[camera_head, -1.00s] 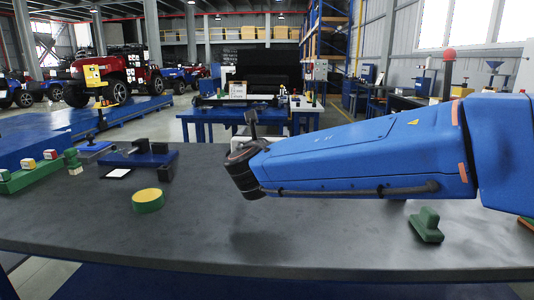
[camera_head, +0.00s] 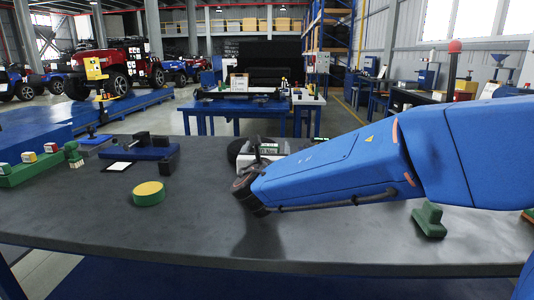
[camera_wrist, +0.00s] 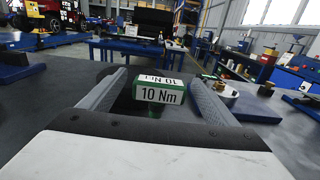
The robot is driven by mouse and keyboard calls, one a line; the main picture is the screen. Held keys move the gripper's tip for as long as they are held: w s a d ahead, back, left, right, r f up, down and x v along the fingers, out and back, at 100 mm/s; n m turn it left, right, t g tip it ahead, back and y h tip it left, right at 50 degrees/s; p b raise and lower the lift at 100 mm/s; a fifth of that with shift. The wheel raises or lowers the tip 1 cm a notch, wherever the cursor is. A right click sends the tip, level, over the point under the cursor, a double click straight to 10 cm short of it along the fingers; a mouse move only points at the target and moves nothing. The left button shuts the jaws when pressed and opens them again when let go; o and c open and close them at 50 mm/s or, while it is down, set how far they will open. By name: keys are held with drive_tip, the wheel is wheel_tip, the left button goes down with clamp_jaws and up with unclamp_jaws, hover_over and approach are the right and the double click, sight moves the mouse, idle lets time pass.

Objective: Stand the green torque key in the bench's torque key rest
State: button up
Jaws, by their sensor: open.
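In the wrist view a green block labelled 10 Nm (camera_wrist: 158,92), seemingly the head of the green torque key, shows upright between my two open fingers. Its lower part is hidden by my gripper (camera_wrist: 158,88). I cannot tell whether the fingers reach alongside it or stop short. In the head view the labelled block (camera_head: 268,148) shows behind my wrist, with my fingers largely hidden. A green rail (camera_head: 35,172) with several coloured, labelled blocks lies at the bench's left edge; I cannot tell whether it is the torque key rest.
A green disc with a yellow top (camera_head: 148,193) lies on the bench. A blue stand with black posts (camera_head: 145,152) is behind it. A green stepped block (camera_head: 430,221) lies at right under my arm. A dark round part (camera_head: 238,149) is beside the labelled block. The front middle is clear.

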drive_tip(key=shift+w+d, duration=0.1)
drive_tip(key=shift+w, duration=2.25)
drive_tip(key=c, duration=1.4)
